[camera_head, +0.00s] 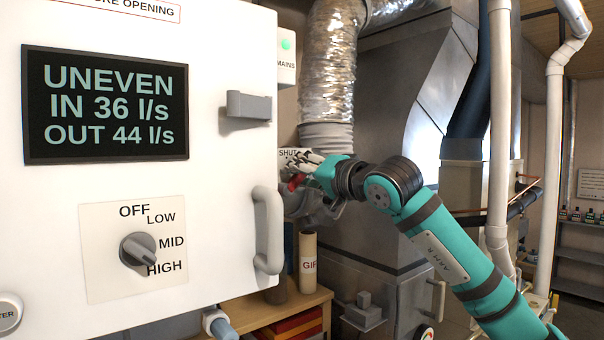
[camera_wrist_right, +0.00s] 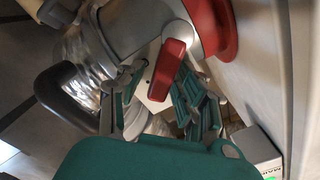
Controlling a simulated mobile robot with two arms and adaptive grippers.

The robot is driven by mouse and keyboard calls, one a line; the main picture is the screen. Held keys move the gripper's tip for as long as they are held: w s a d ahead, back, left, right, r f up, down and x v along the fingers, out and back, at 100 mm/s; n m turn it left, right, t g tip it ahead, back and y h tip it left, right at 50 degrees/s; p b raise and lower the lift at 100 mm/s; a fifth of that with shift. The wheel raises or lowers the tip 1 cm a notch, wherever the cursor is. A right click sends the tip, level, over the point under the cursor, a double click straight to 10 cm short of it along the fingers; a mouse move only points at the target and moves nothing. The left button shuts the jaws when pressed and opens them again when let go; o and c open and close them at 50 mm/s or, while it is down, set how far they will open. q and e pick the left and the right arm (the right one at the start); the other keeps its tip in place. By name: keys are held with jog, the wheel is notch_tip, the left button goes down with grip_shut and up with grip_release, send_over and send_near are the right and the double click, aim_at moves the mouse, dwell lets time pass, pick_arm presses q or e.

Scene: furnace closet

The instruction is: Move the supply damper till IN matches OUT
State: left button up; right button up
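The display (camera_head: 105,106) on the white cabinet reads UNEVEN, IN 36 l/s, OUT 44 l/s. A red damper handle (camera_head: 296,181) shows beside the duct, below a plate lettered SHUT. My right gripper (camera_head: 312,172) is at this handle, and its fingers partly hide it. In the right wrist view the red handle (camera_wrist_right: 167,68) lies between the two spread fingers of my right gripper (camera_wrist_right: 158,108). The fingers appear open, with gaps beside the handle; contact cannot be told. A larger red part (camera_wrist_right: 213,28) sits on the grey pipe behind. My left gripper is not in view.
The cabinet has a grey door handle (camera_head: 268,230) close to my right gripper and a rotary knob (camera_head: 138,250) turned toward HIGH. A foil duct (camera_head: 328,65) rises above the damper. A wooden shelf (camera_head: 290,303) with a tube stands below. White pipes (camera_head: 498,120) run at right.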

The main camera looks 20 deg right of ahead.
grip_shut()
jog(key=shift+f, duration=0.1)
jog(key=m+b, duration=0.1)
jog(key=f+m+b, duration=0.1)
jog(key=b, duration=0.1)
jog(key=shift+w+d+m, duration=0.15)
jog(key=shift+d+m, duration=0.1)
jog(key=shift+m, duration=0.15)
jog(key=shift+d+f+m+b, duration=0.1)
jog(key=shift+f+m+b, duration=0.15)
jog(key=shift+m+b, duration=0.45)
jog(key=shift+d+f+m+b, duration=0.1)
jog(key=shift+f+m+b, duration=0.15)
jog(key=shift+m+b, duration=0.4)
jog(key=shift+w+m, duration=0.1)
jog(key=shift+m, duration=0.15)
jog(key=shift+o, duration=1.2)
grip_release()
